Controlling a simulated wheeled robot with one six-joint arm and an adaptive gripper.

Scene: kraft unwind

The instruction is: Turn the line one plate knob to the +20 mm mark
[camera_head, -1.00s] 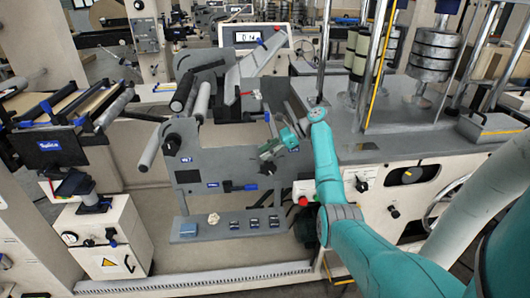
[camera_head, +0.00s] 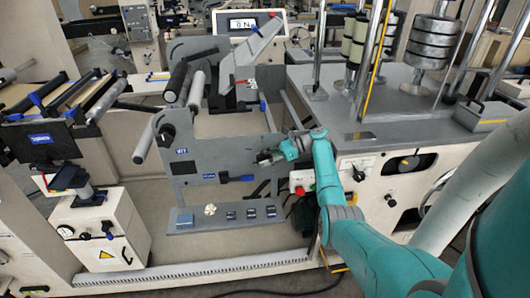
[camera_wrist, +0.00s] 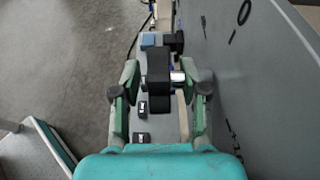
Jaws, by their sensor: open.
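In the wrist view a black knob-like part (camera_wrist: 158,72) with a bright metal collar (camera_wrist: 178,77) lies between the two green fingers of my gripper (camera_wrist: 164,85). The fingers stand apart, with a gap showing on the left; I cannot tell whether the right finger touches the collar. In the head view my gripper (camera_head: 264,158) is at the right part of the grey upright plate (camera_head: 205,168), above a black and blue handle (camera_head: 238,179).
A red button (camera_head: 300,191) is right of the plate. Rollers (camera_head: 196,92) stand above. A display (camera_head: 257,22) is at the back.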

